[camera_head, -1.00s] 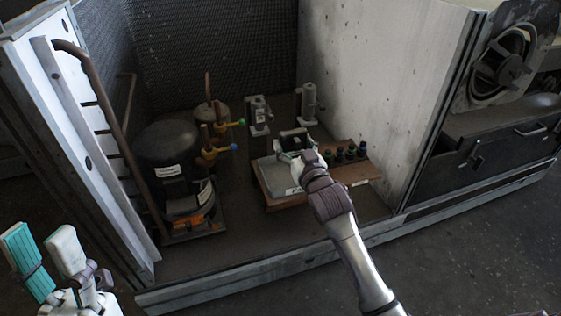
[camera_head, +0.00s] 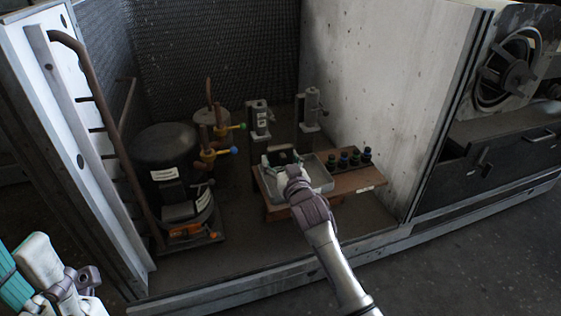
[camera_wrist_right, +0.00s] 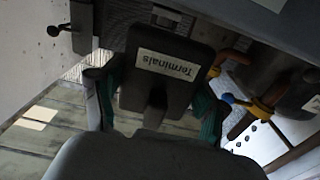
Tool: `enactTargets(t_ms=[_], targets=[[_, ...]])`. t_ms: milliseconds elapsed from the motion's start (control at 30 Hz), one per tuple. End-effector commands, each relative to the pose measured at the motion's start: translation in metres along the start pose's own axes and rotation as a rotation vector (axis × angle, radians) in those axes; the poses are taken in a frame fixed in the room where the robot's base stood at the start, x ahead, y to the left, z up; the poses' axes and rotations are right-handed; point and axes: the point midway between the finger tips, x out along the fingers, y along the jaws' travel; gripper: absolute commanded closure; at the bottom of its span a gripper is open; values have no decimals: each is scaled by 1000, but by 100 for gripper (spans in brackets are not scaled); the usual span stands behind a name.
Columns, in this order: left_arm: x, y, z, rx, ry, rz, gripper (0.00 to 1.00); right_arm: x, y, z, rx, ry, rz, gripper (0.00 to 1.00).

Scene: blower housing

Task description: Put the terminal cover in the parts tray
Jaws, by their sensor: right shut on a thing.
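The terminal cover is a small dark plate with a white "Terminals" label, large in the right wrist view (camera_wrist_right: 165,72) and small in the head view (camera_head: 283,157). My right gripper (camera_head: 283,163) is shut on it, with a finger on either side in the wrist view (camera_wrist_right: 155,100). The parts tray (camera_head: 321,180) is a shallow grey tray on a brown wooden bench. The gripper and cover show over the tray's left and back part; the arm hides some of the tray. I cannot tell the cover's height above it. My left gripper (camera_head: 25,268) is partly cut off at lower left.
A black compressor (camera_head: 167,158) and valves with coloured handles (camera_head: 222,148) are on the left. Two grey cylinders (camera_head: 311,105) stand behind. A pale wall (camera_head: 385,100) bounds the right.

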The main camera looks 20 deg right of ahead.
Motion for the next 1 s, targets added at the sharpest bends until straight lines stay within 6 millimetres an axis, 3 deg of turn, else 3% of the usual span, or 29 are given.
enactTargets(t_ms=[500,533,633,667,1000], targets=[[2,0,1,1,8,6,60,0,0,12,0,1,0,62],[2,0,1,1,9,6,60,0,0,12,0,0,0,21],[2,0,1,1,9,6,60,0,0,12,0,0,0,5],[2,0,1,1,9,6,60,0,0,12,0,0,0,1],[2,0,0,1,11,4,60,0,0,10,0,0,0,1]])
